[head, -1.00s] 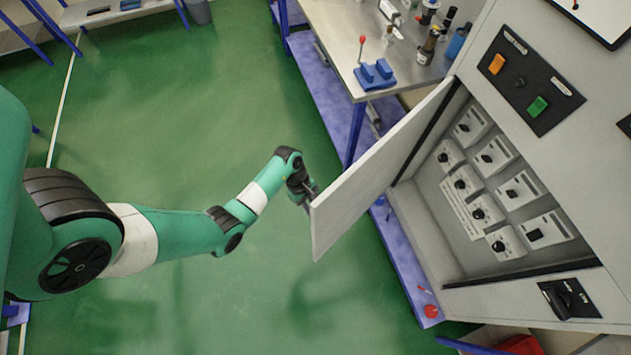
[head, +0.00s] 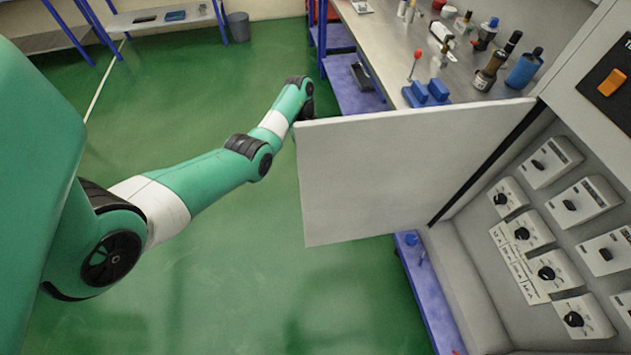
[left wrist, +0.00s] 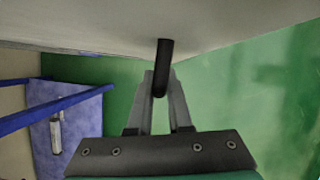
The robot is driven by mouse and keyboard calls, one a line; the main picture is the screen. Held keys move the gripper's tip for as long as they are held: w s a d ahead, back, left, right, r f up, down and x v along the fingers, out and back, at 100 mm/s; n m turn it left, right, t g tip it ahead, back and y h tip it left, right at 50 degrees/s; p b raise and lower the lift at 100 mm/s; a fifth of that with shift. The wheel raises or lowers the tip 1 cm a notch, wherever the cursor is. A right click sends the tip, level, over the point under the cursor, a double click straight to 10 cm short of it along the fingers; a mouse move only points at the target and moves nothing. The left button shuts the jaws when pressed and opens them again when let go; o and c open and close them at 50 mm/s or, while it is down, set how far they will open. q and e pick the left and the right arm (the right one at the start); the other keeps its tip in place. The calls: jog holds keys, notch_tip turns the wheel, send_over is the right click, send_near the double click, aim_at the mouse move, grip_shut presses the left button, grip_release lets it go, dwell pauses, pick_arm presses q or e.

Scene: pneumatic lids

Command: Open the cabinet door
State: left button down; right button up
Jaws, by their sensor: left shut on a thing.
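The cabinet door (head: 390,175) is a flat pale grey panel, swung wide open from the grey cabinet (head: 470,270), with its inner face toward the head camera. Switch modules (head: 522,231) show inside the cabinet. In the left wrist view the outer face of the door (left wrist: 110,25) fills the top, and a black handle (left wrist: 163,62) sticks out from it. My left gripper (left wrist: 161,90) is shut on this handle, one finger on each side. In the head view the door hides the left fingers and the handle. My right gripper is in neither view.
A steel workbench (head: 385,60) with bottles and a blue fixture (head: 427,93) stands behind the door, close to its upper edge. Blue bench legs also show in the left wrist view (left wrist: 60,105). The green floor (head: 240,270) before the door is clear.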

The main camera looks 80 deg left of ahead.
pick_arm(q)
jog(key=shift+w+a+f+b, duration=0.1)
jog(key=shift+a+f+b, duration=0.1)
jog(key=shift+a+b, duration=0.45)
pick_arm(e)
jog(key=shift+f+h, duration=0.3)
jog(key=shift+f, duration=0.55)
pick_arm(q)
jog(key=shift+a, duration=0.15)
jog(key=c, duration=0.8)
grip_release()
jog(key=shift+c, duration=0.2)
jog(key=shift+r, duration=0.2)
jog(key=v, duration=1.1)
jog(key=shift+r, duration=0.15)
jog(key=shift+a, duration=0.1)
